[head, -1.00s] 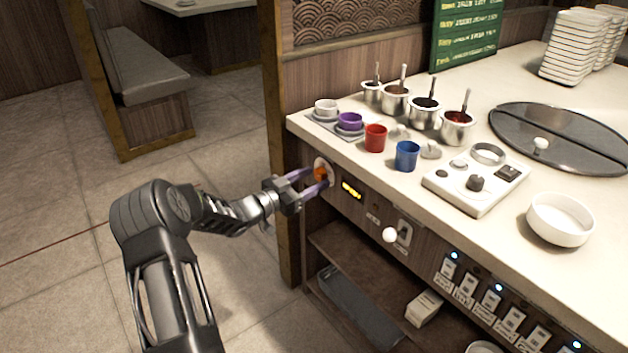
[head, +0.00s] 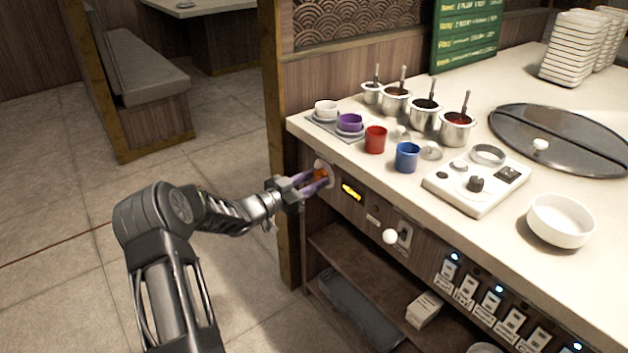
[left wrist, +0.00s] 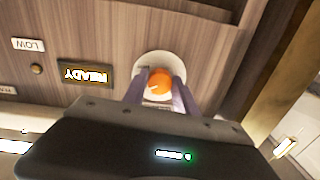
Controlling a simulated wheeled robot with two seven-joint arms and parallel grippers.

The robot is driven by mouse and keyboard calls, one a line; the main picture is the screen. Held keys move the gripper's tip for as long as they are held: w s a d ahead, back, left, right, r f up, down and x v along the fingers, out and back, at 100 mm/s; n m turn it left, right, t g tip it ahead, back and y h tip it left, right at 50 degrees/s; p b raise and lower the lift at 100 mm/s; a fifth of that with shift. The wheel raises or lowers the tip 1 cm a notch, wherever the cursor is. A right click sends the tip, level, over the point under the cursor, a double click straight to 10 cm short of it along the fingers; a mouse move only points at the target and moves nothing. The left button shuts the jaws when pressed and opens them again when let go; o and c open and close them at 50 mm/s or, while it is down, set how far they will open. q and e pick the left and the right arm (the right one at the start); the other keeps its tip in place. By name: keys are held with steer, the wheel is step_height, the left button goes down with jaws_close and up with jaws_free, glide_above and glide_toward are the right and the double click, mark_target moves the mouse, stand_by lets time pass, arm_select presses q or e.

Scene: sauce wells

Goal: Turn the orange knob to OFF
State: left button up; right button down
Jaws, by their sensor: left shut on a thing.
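The orange knob (head: 320,174) sits on a pale round plate on the counter's front panel, near its left end. My left gripper (head: 314,180) is shut on the knob, with its purple fingers on either side. In the left wrist view, the orange knob (left wrist: 159,82) shows between the two fingers of my left gripper (left wrist: 160,92), with a small light mark on its face. A lit yellow display (head: 351,191) is beside the knob; in the left wrist view the display (left wrist: 86,74) reads READY, upside down. I cannot make out an OFF mark. My right gripper is not in view.
A white ball-ended handle (head: 389,236) sticks out from the panel to the right. Red (head: 375,138) and blue (head: 407,156) cups stand near the counter edge above. A wooden post (head: 287,230) is close on the left. Open shelves lie below.

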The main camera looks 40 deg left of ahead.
arm_select(q)
jaws_close()
steer(key=shift+r+n+p, duration=0.15)
steer(key=shift+n+p, duration=0.75)
steer(key=shift+p, duration=0.1)
steer(key=n+p, duration=0.2)
steer(key=n, duration=0.1)
steer(key=shift+d, duration=0.1)
steer(key=n+p, duration=0.2)
steer(key=n, duration=0.1)
steer(key=shift+n, duration=0.3)
steer(key=shift+n+g+p, duration=0.3)
steer(key=shift+n+p, duration=0.55)
steer(key=shift+n, duration=0.75)
steer(key=o, duration=1.1)
jaws_free()
